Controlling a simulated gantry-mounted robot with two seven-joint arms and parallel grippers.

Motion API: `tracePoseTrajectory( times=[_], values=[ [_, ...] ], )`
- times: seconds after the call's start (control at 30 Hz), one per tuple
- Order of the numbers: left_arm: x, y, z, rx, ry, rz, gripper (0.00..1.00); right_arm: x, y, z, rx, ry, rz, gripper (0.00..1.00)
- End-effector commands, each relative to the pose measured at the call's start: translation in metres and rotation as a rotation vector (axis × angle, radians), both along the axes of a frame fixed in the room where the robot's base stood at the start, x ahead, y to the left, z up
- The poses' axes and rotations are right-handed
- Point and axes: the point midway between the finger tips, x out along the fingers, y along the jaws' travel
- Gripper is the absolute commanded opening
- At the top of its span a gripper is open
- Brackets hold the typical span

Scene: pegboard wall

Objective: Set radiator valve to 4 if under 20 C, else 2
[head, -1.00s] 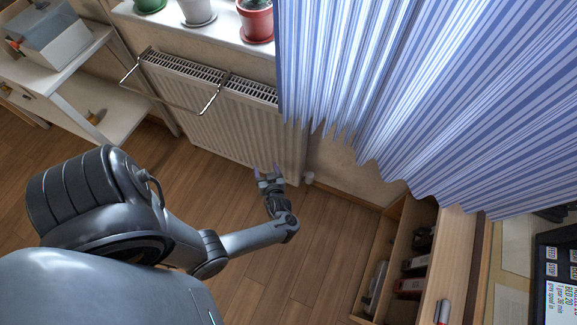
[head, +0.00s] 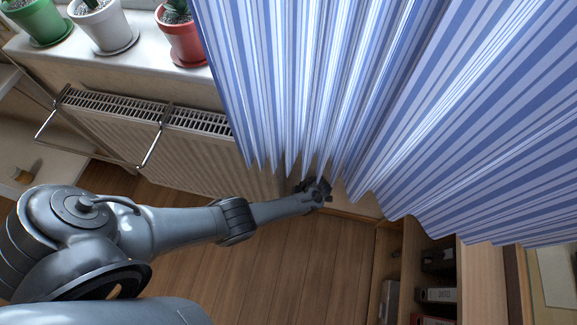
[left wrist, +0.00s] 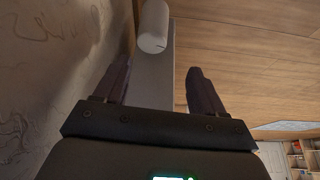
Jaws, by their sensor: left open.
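The white radiator (head: 195,150) stands against the wall under the window sill. Its right end is behind the striped curtain and my arm. In the left wrist view the white cylindrical valve knob (left wrist: 153,27) shows at the top, beyond my fingertips and slightly left of the middle between them. No number on it is readable. My left gripper (head: 318,188) is near the radiator's lower right end, partly under the curtain hem. In the wrist view its fingers (left wrist: 158,72) are apart, with nothing held. In the head view the valve is hidden. No temperature reading is visible. My right gripper is out of view.
The blue striped curtain (head: 330,90) hangs over the gripper's area. A metal rail (head: 145,152) sticks out from the radiator. Potted plants, including a red pot (head: 182,40), stand on the sill. A shelf with binders (head: 435,295) is at right. The floor is open.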

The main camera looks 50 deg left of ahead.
Motion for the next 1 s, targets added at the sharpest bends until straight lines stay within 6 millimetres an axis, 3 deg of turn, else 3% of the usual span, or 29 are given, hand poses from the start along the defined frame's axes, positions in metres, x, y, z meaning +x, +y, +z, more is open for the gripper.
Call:
tracePoseTrajectory(
  times=[0.1,0.2,0.7,1.0],
  values=[
    [0.026,0.002,0.003,0.005,-0.040,-0.006,0.70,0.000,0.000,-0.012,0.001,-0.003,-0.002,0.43],
    [0.033,0.004,0.000,0.005,-0.051,-0.005,0.70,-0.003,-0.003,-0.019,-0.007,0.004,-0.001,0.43],
    [0.022,0.031,-0.069,0.005,-0.053,-0.004,0.70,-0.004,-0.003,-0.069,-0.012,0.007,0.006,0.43],
    [0.018,0.039,-0.088,0.004,-0.054,-0.004,0.70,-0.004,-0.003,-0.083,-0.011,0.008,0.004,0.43]
  ],
)
